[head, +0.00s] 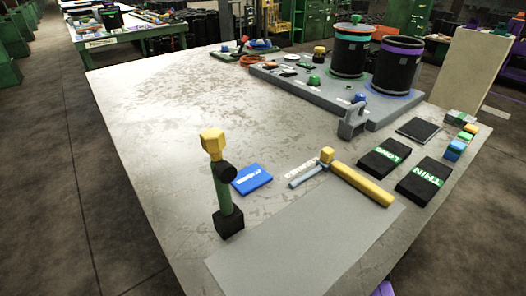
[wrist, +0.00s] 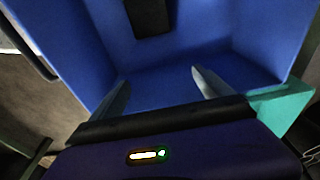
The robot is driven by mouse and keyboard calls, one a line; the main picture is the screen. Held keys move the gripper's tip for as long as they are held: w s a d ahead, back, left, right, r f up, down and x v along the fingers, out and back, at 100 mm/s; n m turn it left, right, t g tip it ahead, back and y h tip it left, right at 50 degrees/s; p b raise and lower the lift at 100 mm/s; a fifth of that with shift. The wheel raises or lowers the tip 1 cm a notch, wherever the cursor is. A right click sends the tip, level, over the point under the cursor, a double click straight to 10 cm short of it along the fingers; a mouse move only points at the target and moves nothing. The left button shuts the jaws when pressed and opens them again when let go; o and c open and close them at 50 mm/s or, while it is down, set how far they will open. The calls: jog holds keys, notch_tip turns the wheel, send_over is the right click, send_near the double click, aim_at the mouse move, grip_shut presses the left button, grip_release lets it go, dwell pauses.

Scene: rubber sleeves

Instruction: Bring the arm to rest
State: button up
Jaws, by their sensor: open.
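My gripper (wrist: 158,84) shows in the wrist view, its two pale fingers spread apart with nothing between them. It is over or inside a blue bin (wrist: 65,40), whose walls surround the fingers. A black block-like thing (wrist: 150,16) lies in the bin beyond the fingertips, apart from them. I cannot make out my gripper or the blue bin in the head view.
The grey worktable (head: 150,120) has a wide clear area at left. An upright green post with a yellow top (head: 226,190) stands near the front. A yellow-handled hammer (head: 360,183), black LONG (head: 384,157) and THIN (head: 423,181) boxes and two dark drums (head: 350,55) stand rightward.

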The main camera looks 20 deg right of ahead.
jog(key=s+a+n+t, duration=0.2)
jog(key=s+a, duration=0.1)
jog(key=a, duration=0.4)
jog(key=s+a+n+t, duration=0.2)
jog(key=a+t, duration=0.1)
jog(key=a, duration=0.4)
jog(key=s+a+r+n+t, duration=0.3)
jog(key=s+a+r, duration=0.2)
jog(key=s+r, duration=0.25)
jog(key=s+r+n+t+p, duration=0.2)
jog(key=r+p, duration=0.3)
jog(key=r, duration=0.9)
jog(key=s+r+n+t+y+p, duration=0.1)
jog(key=s+r+p, duration=0.3)
jog(key=r, duration=0.9)
jog(key=s+r+n+t+p, duration=0.3)
jog(key=r+p, duration=0.4)
jog(key=r, duration=0.7)
jog(key=shift+d+r+n+y, duration=0.25)
jog(key=shift+r+n+y, duration=0.05)
jog(key=shift+n, duration=0.2)
jog(key=shift+s, duration=0.1)
